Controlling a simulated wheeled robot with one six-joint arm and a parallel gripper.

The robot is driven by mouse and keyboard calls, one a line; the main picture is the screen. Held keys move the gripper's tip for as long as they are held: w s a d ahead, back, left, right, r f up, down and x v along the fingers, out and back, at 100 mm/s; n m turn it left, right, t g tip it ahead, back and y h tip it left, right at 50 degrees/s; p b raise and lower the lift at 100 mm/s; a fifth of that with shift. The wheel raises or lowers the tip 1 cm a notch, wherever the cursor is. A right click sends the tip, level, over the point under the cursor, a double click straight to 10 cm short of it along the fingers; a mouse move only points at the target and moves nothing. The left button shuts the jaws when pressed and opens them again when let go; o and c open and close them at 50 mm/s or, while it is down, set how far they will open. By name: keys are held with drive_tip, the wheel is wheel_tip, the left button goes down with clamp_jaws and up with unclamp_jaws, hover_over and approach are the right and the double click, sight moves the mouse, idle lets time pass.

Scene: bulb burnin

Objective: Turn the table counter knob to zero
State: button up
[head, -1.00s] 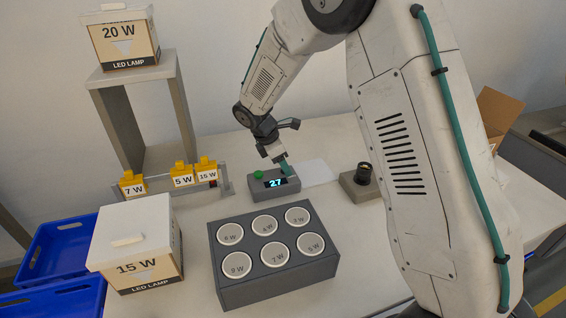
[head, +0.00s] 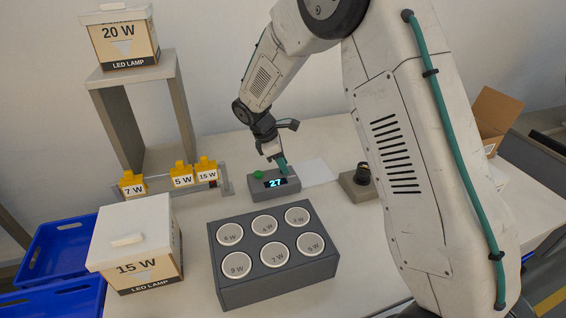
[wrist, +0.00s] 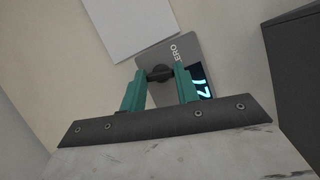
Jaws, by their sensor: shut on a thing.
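The letters "ERO" show beside the knob on the counter's top (wrist: 180,45). The display is partly hidden there by a finger.
A dark holder (head: 290,285) with several labelled round sockets stands in front of the counter. A white sheet (head: 315,172) and a grey socket base (head: 358,186) lie to its right. A 15 W lamp box (head: 137,240) and a rack with yellow-tagged holders (head: 182,178) are at left.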

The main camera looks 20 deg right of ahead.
drive_tip(key=m, duration=0.2)
drive_tip(key=m+g, duration=0.1)
drive_tip(key=m, duration=0.1)
drive_tip(key=shift+w+m+g+y, duration=0.15)
drive_tip(key=shift+m+g+y, duration=0.15)
drive_tip(key=m+g+y, duration=0.1)
drive_tip(key=m, duration=0.2)
drive_tip(key=shift+d+m, duration=0.1)
drive_tip(key=shift+m, duration=0.2)
drive_tip(key=m, duration=0.1)
drive_tip(key=m+y, duration=0.1)
drive_tip(key=m, duration=0.1)
drive_tip(key=shift+w+d+m+g, duration=0.1)
drive_tip(key=shift+w+m+g, duration=0.05)
drive_tip(key=shift+m+g, duration=0.15)
drive_tip(key=shift+d+m+y, duration=0.1)
drive_tip(key=shift+m+y, duration=0.8)
drive_tip(key=shift+m, duration=0.9)
drive_tip(key=o, duration=1)
